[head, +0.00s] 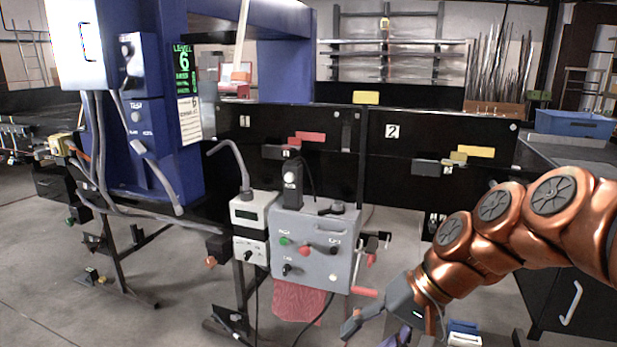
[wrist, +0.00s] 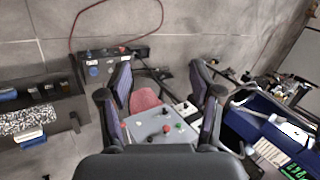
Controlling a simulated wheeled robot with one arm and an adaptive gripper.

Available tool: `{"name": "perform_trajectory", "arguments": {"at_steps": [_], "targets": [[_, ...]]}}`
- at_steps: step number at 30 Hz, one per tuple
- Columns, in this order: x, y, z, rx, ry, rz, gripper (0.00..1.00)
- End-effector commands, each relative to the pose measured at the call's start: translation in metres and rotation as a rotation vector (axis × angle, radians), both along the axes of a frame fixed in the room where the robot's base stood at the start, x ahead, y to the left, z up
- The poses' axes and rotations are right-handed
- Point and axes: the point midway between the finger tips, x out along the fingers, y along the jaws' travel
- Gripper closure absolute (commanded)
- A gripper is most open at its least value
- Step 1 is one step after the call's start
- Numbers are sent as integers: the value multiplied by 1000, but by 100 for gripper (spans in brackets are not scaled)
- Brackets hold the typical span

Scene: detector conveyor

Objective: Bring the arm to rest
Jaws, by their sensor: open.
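My copper-coloured arm (head: 505,225) reaches in from the right edge of the head view, bent downward to the left. My gripper (head: 378,332) hangs at its end near the bottom of that view, in front and to the right of the grey control box (head: 318,262). In the wrist view my gripper (wrist: 160,85) has its two dark fingers spread wide apart with nothing held. The control box (wrist: 158,127) with its coloured buttons shows beyond and below them, apart from the fingers. The lower part of the gripper is cut off in the head view.
A blue machine (head: 158,165) with a green level display stands at the left. Black panels (head: 435,190) run behind the control box. A red cloth (head: 300,302) hangs below the box. A blue bin (head: 572,123) sits at the right back. The floor (head: 60,250) at left front is partly clear.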

Motion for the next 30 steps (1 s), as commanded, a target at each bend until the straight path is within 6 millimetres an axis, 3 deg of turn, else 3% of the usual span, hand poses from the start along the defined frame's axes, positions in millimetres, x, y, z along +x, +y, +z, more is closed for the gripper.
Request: {"name": "perform_trajectory", "arguments": {"at_steps": [1, 5, 9, 15, 21, 30], "targets": [[-23, 0, -8, -63, 17, 29, 35], [-74, -12, -34, -215, 67, 84, 35], [-125, -38, -58, -376, 118, 122, 35], [-176, -70, -78, -537, 176, 145, 35], [-195, -85, -84, -595, 199, 147, 35], [-195, -85, -85, -595, 200, 147, 35]]}}
